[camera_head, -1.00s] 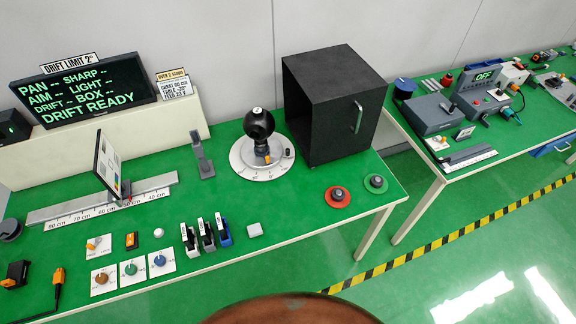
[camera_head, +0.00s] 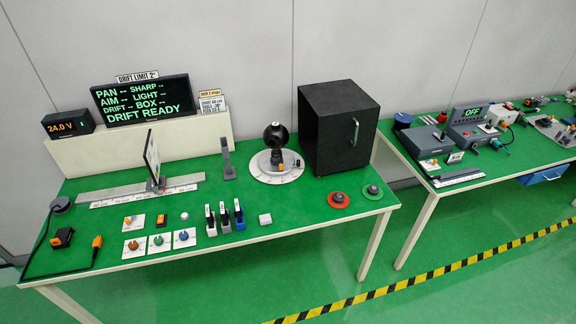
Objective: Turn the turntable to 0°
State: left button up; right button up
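The turntable (camera_head: 268,175) is a white round dial plate with dark markings, on the green table left of the black box. A black ball-shaped gimbal camera (camera_head: 276,135) stands on it on a short post, with an orange part at its base. A small black knob stands at the plate's right edge. The dial's figures are too small to read. Neither of my grippers shows in the head view.
The black box (camera_head: 340,130) with a handled door stands right of the turntable. A grey rail (camera_head: 105,197) with an upright chart, a display (camera_head: 143,101) reading DRIFT READY, several knobs, and red (camera_head: 338,200) and green discs share the green table (camera_head: 290,222). A second table stands right.

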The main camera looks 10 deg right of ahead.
aim_at(289, 163)
jog(key=u, duration=0.75)
jog(key=i, duration=1.25)
jog(key=z, duration=0.2)
